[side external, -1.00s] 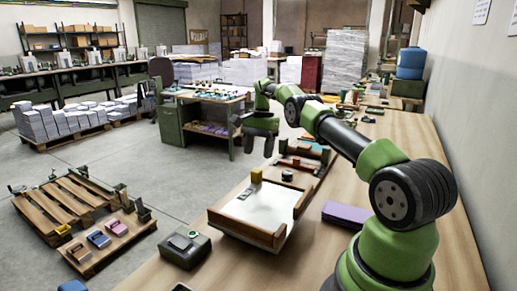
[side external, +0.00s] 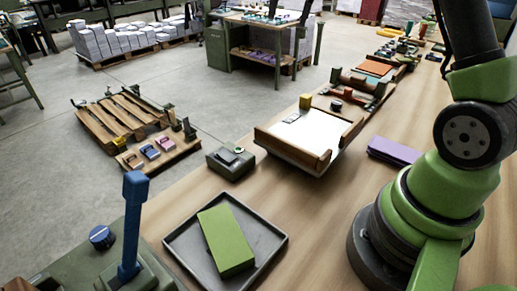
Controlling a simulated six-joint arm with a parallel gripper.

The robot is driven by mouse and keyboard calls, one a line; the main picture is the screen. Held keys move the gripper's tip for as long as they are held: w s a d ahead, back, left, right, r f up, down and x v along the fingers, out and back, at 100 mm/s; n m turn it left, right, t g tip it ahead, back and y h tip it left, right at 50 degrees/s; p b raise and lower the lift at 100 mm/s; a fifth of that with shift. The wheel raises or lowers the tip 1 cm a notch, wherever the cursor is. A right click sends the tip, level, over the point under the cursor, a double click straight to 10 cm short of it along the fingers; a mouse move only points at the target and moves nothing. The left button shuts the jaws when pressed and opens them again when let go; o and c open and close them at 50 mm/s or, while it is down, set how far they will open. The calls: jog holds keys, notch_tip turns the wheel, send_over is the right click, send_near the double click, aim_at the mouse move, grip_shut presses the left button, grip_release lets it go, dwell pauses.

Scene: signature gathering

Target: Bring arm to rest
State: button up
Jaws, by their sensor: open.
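My arm (side external: 470,135), green and black, stands at the right edge with its base on the wooden bench (side external: 310,225). Its dark upper link rises out of the top of the picture. My gripper is outside the picture, so what its jaws hold cannot be seen.
A wooden tray with white paper (side external: 310,133) lies mid-bench, a purple folded item (side external: 394,150) right of it. A grey box (side external: 230,162) sits left. Nearer are a dark tray (side external: 270,238) with a green block (side external: 226,241) and a blue-handled device (side external: 133,225). Bare bench lies between tray and base.

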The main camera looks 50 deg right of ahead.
jog(key=s+a+r+n+t, duration=0.2)
jog(key=s+a+r+n, duration=0.25)
jog(key=s+a, duration=0.55)
jog(key=s+a+f+n+t, duration=0.1)
jog(key=s+a, duration=0.2)
jog(key=s, duration=0.2)
jog(key=s+a+f+n+t+y, duration=0.1)
jog(key=s+a+f+n+t, duration=0.1)
jog(key=s, duration=0.4)
jog(key=shift+s+a+f, duration=0.2)
jog(key=shift+a+f, duration=0.1)
jog(key=shift+a, duration=0.1)
jog(key=shift+n, duration=0.25)
